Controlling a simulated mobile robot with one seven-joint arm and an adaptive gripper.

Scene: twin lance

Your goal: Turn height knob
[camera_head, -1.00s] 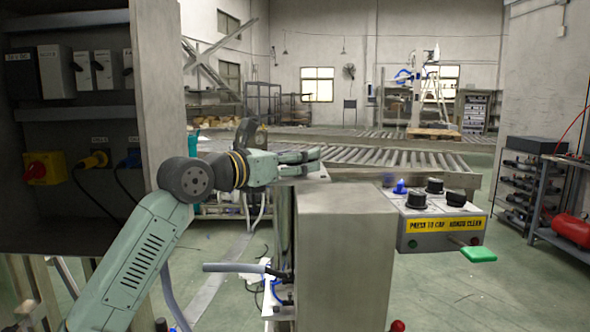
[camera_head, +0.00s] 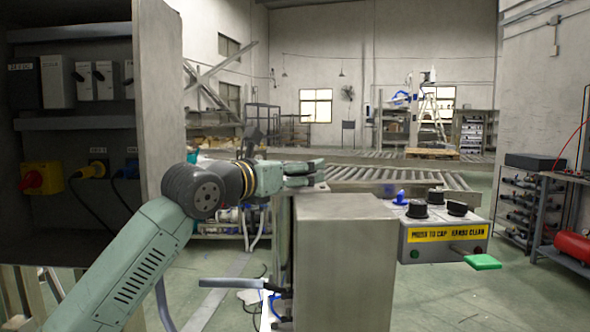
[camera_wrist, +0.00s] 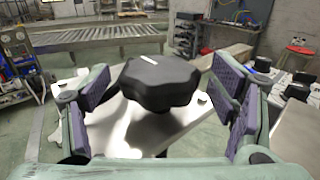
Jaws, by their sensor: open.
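A black lobed knob (camera_wrist: 160,82) with a white mark on top fills the middle of the wrist view. It stands above a bright metal plate (camera_wrist: 135,125). My gripper (camera_head: 312,173) is open in the head view, pointing right over the back of a grey metal cabinet. In the wrist view its purple-padded fingers lie left and right of the knob, with a gap on both sides. The knob cannot be made out in the head view. I see no label naming it.
A control box (camera_head: 443,243) with black knobs, a blue button and a green paddle (camera_head: 482,262) is right of the metal cabinet (camera_head: 345,265). An open electrical cabinet (camera_head: 165,110) stands close on the left. A roller conveyor (camera_head: 395,178) lies behind.

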